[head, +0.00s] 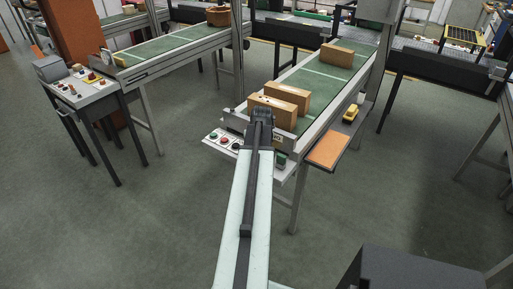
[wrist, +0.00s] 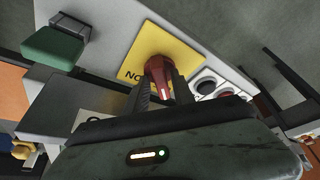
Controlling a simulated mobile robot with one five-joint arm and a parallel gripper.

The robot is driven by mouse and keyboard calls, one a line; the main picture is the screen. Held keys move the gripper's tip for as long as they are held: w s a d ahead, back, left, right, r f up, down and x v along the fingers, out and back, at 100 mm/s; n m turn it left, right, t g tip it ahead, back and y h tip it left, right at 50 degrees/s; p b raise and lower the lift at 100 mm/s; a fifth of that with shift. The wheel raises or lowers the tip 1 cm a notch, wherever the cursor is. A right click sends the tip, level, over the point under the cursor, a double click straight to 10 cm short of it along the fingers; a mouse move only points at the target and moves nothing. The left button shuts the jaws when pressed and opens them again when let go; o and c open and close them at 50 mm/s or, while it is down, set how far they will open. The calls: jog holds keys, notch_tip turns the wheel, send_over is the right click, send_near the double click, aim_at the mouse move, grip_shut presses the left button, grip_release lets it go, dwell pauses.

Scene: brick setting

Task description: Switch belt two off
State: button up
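A red rotary knob (wrist: 158,70) with a white mark stands on a yellow plate (wrist: 135,62) with partly hidden black lettering in the wrist view. My gripper (wrist: 160,88) has one dark finger on each side of the knob, and the knob fills the gap between them. In the head view my gripper (head: 262,114) is at the near end of the right-hand belt (head: 312,82). Its white control panel (head: 213,137) shows beside my arm. Dark and red push buttons (wrist: 206,88) sit to the right of the knob.
Several brown boxes (head: 272,113) lie on the right-hand belt. A green block (wrist: 52,48) sticks out left of the yellow plate. An orange shelf (head: 328,150) juts out right of the panel. Another belt (head: 165,47) with its own panel (head: 84,88) stands left; floor between is clear.

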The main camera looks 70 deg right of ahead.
jog(key=shift+r, duration=0.1)
jog(key=shift+r+p, duration=0.25)
jog(key=shift+p, duration=0.05)
jog(key=p+v, duration=0.6)
jog(key=v, duration=0.1)
jog(key=shift+p, duration=0.3)
jog(key=shift+a, duration=0.1)
